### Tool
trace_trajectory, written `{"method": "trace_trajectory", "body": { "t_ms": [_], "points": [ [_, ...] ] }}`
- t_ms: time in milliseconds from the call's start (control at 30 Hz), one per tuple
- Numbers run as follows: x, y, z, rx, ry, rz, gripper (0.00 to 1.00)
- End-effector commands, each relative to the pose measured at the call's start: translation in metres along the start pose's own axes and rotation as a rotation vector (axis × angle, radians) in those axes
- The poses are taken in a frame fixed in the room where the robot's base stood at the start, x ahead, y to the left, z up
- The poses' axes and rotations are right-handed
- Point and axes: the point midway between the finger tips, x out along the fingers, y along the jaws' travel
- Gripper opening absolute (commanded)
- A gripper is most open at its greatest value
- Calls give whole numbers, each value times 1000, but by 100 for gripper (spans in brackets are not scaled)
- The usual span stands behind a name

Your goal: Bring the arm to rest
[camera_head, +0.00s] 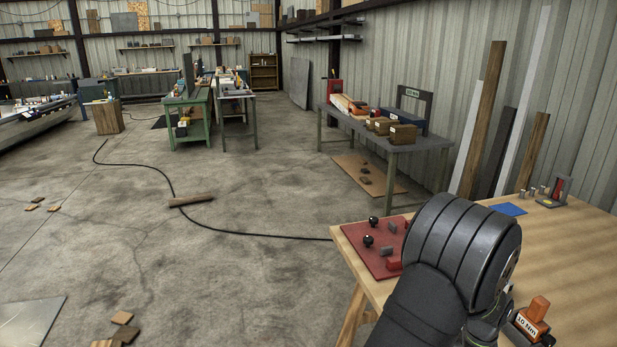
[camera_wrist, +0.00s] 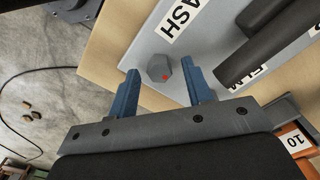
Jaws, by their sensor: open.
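My gripper (camera_wrist: 160,67) shows in the wrist view with its two blue fingers spread apart. It is open and nothing is clasped between the fingers. A small grey block with a red dot (camera_wrist: 158,68) appears between the fingertips, on a grey labelled plate (camera_wrist: 150,38); whether the fingers touch it I cannot tell. In the head view my dark arm covers the front of the wooden table (camera_head: 570,240), and the fingers are hidden there.
A red mat (camera_head: 362,238) with black knobs and small blocks lies at the table's left edge. An orange block (camera_head: 538,306) on a labelled base stands right of my arm. A blue sheet (camera_head: 509,209) lies behind.

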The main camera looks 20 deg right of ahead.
Motion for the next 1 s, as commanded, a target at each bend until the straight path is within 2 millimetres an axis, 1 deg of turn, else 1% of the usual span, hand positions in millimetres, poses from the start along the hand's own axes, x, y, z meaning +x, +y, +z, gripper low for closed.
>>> {"method": "trace_trajectory", "body": {
  "t_ms": [1000],
  "points": [
    [-2,-1,0,-835,1,-1,46]
  ]
}}
